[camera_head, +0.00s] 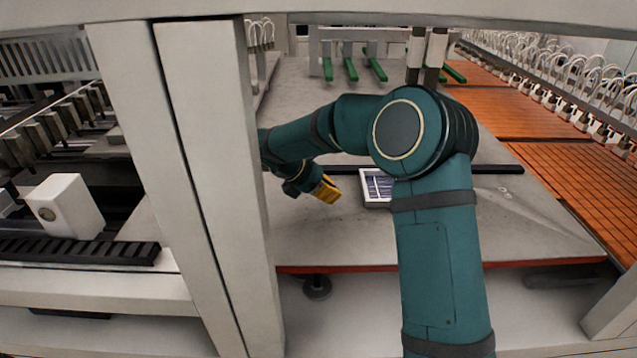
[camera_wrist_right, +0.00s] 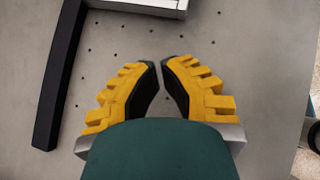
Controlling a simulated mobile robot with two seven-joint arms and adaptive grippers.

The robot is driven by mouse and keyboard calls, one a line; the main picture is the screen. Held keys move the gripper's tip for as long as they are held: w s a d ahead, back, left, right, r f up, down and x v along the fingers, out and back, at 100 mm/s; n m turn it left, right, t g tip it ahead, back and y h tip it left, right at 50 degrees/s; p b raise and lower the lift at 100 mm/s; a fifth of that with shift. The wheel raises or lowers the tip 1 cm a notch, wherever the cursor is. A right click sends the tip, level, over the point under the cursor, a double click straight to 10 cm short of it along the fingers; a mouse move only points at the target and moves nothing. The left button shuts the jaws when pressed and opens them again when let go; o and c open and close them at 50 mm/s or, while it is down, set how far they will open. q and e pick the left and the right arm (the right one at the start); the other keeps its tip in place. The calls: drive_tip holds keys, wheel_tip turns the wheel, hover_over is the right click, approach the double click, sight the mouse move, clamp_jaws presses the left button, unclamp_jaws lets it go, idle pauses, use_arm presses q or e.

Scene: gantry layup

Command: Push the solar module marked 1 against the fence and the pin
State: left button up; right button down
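The solar module (camera_head: 375,187) is a dark panel with a pale frame. It lies flat on the grey table, partly hidden behind my right arm; I cannot read a mark on it. Its frame edge shows at the top of the wrist view (camera_wrist_right: 140,7). The fence, a long black bar (camera_head: 500,169), runs along its far side; it is at left in the wrist view (camera_wrist_right: 60,80). I cannot tell whether module and fence touch. I cannot make out the pin. My right gripper (camera_head: 331,196) is left of the module, apart from it, fingertips together and empty (camera_wrist_right: 160,65). My left gripper is out of view.
The grey table (camera_head: 540,225) is bare around the module and has small holes. Green-tipped bars (camera_head: 350,70) stand at the back. Orange slatted surfaces (camera_head: 575,170) lie at right. A pale gantry post (camera_head: 215,170) blocks the view at left.

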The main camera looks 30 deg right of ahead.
sight(364, 193)
drive_tip(key=x, duration=0.3)
drive_tip(key=shift+d+f, duration=0.2)
drive_tip(key=shift+s+d, duration=0.2)
drive_tip(key=shift+d, duration=0.95)
drive_tip(key=shift+s+d, duration=0.1)
drive_tip(key=shift+d, duration=0.65)
drive_tip(key=shift+s+d+r+p, duration=0.1)
drive_tip(key=shift+d+p, duration=0.2)
drive_tip(key=shift+d, duration=0.25)
drive_tip(key=shift+s+d+r+p, duration=0.1)
drive_tip(key=shift+d+p, duration=0.2)
drive_tip(key=shift+d, duration=0.25)
drive_tip(key=shift+d+f, duration=0.1)
drive_tip(key=shift+f, duration=0.05)
